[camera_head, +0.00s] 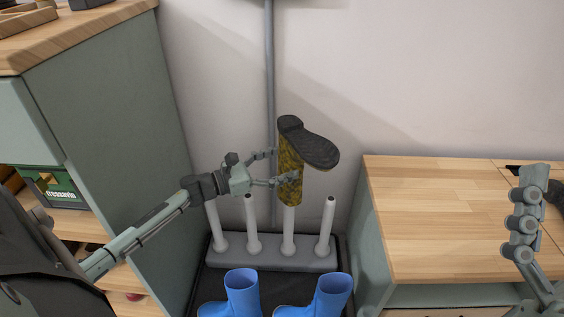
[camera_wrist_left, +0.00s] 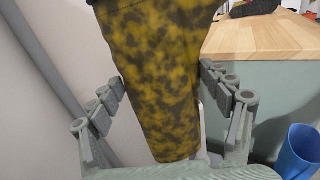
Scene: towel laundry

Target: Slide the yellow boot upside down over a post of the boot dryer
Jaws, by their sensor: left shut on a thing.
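The yellow boot (camera_head: 290,172), mottled with dark patches and with a black sole, is upside down with its sole up and toe to the right. My left gripper (camera_head: 283,180) is shut on its shaft from the left; the shaft also fills the middle of the left wrist view (camera_wrist_left: 160,80). The boot dryer (camera_head: 270,255) is a grey base with several upright white posts. The boot's opening is at the third post from the left (camera_head: 288,228), whose top is hidden; I cannot tell how far it goes inside. My right gripper (camera_head: 524,210) is at the right edge, seen side-on.
Two blue boots (camera_head: 242,290) (camera_head: 328,295) stand upright in front of the dryer. A green-grey cabinet (camera_head: 115,110) is close on the left, and a wood-topped counter (camera_head: 430,215) is on the right. A grey vertical pipe (camera_head: 270,70) runs down the wall behind.

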